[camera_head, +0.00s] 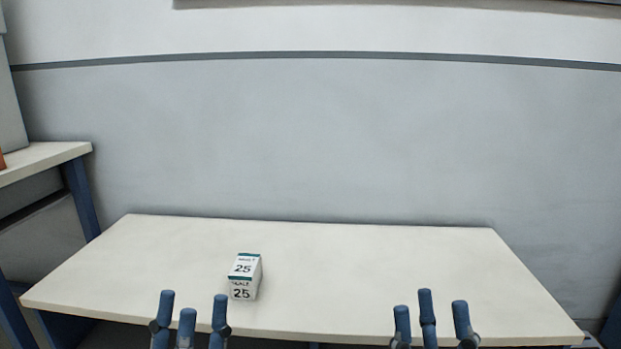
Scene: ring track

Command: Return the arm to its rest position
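My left gripper (190,312) shows at the bottom of the head view, left of the middle, with its blue-tipped fingers spread apart and nothing between them. My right gripper (430,315) shows at the bottom, right of the middle, also with its fingers spread and empty. Both grippers are at the front edge of the white table (370,270). The rest of both arms is outside the view.
A small white box (244,277) with a teal band and the number 25 stands on the table, just beyond my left gripper and apart from it. Another table (45,155) with blue legs stands at the left. The rest of the tabletop is clear. A grey wall is behind.

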